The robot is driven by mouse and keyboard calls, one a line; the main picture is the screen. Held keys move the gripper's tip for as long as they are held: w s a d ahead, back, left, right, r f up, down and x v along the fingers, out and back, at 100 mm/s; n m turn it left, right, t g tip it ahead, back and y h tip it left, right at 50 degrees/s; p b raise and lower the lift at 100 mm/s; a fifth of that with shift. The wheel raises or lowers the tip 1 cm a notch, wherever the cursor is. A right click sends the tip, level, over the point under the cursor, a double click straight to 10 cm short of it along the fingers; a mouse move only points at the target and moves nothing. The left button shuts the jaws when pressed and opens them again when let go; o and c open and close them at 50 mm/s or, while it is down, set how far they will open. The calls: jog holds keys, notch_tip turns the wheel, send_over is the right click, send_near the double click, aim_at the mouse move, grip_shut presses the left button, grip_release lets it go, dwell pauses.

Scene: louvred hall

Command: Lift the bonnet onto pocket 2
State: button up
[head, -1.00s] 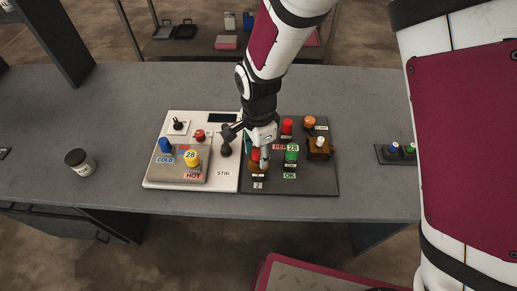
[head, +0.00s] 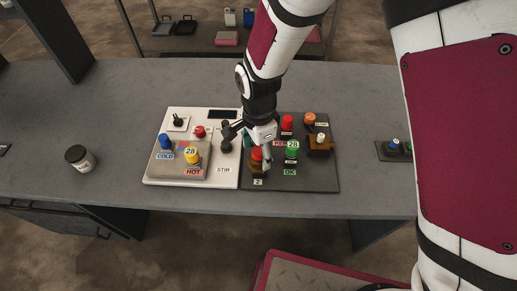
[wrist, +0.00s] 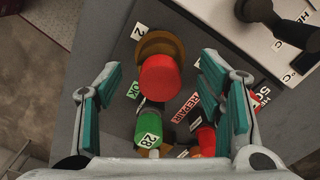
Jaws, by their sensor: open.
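A red round-topped piece (head: 257,154), which I take to be the bonnet, is at the brown round seat of pocket 2 (head: 257,169). The label 2 lies just in front of it on the dark panel. In the wrist view the red piece (wrist: 160,78) covers part of the brown ring (wrist: 158,48); whether it is fully seated cannot be told. My gripper (head: 258,146) is over this spot. In the wrist view my gripper (wrist: 160,100) is open, its teal pads apart on either side of the red piece, with gaps and no visible contact.
A green button (head: 292,153) tagged 28, a red button (head: 287,122), an orange knob (head: 309,118) and a brown block (head: 320,146) crowd the dark panel. The white STIR panel (head: 222,180) adjoins it on the left. A dark jar (head: 79,159) stands far left.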

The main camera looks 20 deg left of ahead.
aim_at(259, 150)
jog(key=shift+s+r+p, duration=0.1)
jog(key=shift+r+p, duration=1.15)
jog(key=shift+r, duration=1.3)
